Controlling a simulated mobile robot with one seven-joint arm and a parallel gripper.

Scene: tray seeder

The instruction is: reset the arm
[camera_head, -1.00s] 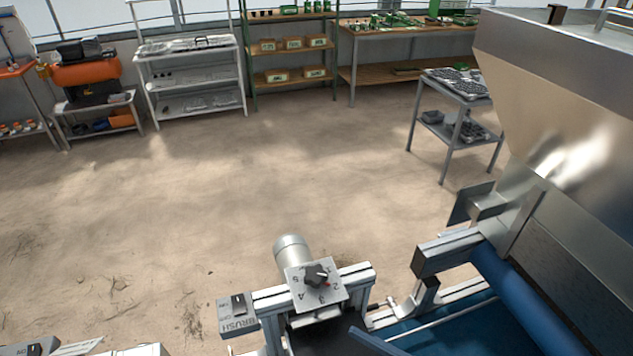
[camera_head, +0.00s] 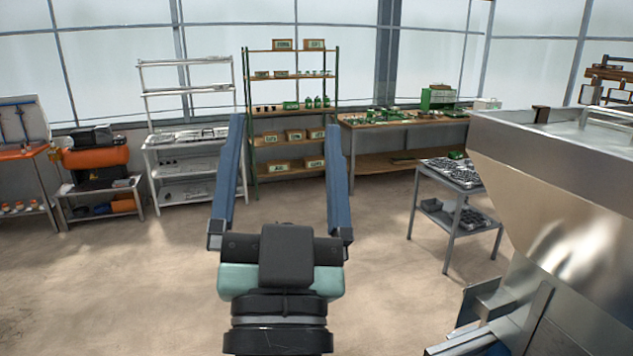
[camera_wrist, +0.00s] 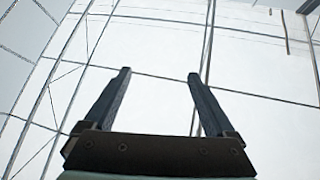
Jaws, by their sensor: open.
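My gripper (camera_head: 286,135) is raised in front of the body camera, fingers pointing up and away. Its two long blue-grey fingers stand wide apart with nothing between them. In the wrist view my gripper (camera_wrist: 159,75) is also open and empty, set against the pale greenhouse panes and their dark frame bars. The gripper touches nothing. Its body hides part of the floor and of the shelves behind it.
The metal hopper (camera_head: 560,190) of the seeder stands close at the right. A grey cart (camera_head: 452,222) with trays is behind it. A white rack (camera_head: 190,150), a green-framed shelf (camera_head: 335,100) and a workbench (camera_head: 400,120) line the back wall. The sandy floor (camera_head: 130,270) at left is clear.

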